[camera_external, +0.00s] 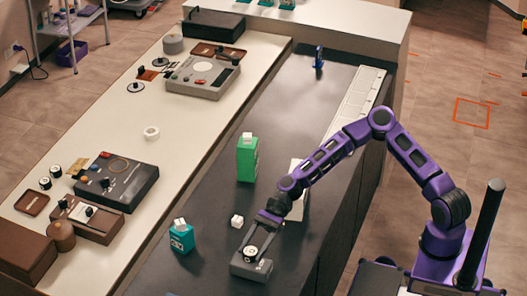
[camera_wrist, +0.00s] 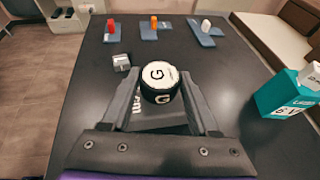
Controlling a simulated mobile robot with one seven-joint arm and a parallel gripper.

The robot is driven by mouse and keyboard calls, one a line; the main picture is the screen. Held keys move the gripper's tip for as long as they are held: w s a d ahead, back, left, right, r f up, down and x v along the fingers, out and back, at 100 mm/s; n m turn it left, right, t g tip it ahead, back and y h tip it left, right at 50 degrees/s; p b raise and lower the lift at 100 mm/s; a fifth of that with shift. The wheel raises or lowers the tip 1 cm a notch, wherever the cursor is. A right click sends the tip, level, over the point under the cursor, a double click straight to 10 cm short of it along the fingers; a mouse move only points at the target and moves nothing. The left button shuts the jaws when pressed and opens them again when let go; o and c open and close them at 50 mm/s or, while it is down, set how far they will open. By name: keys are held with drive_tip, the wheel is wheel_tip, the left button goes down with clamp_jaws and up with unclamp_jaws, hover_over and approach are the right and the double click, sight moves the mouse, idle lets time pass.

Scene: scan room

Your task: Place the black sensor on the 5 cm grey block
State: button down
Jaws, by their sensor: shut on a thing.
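The black sensor (camera_external: 249,252), a short round piece with a white top, is between the fingers of my gripper (camera_external: 256,242). The dark grey block (camera_external: 262,273) is directly under the sensor. In the wrist view the block (camera_wrist: 150,118) shows behind the fingers with part of a "cm" label. The sensor looks upright; I cannot tell whether its underside touches the block.
A teal block (camera_external: 181,240) stands left of my gripper and a green block (camera_external: 247,163) stands farther back, each with a white piece on top. A small white cube (camera_external: 237,221) lies nearby. The wrist view shows blue stands (camera_wrist: 153,34) with coloured pieces.

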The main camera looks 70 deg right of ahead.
drive_tip(key=shift+f, duration=0.85)
drive_tip(key=shift+f, duration=0.1)
drive_tip(key=shift+c, duration=0.8)
unclamp_jaws()
drive_tip(key=p+v, duration=0.1)
drive_tip(key=v, duration=1.1)
drive_tip(key=shift+p, duration=0.4)
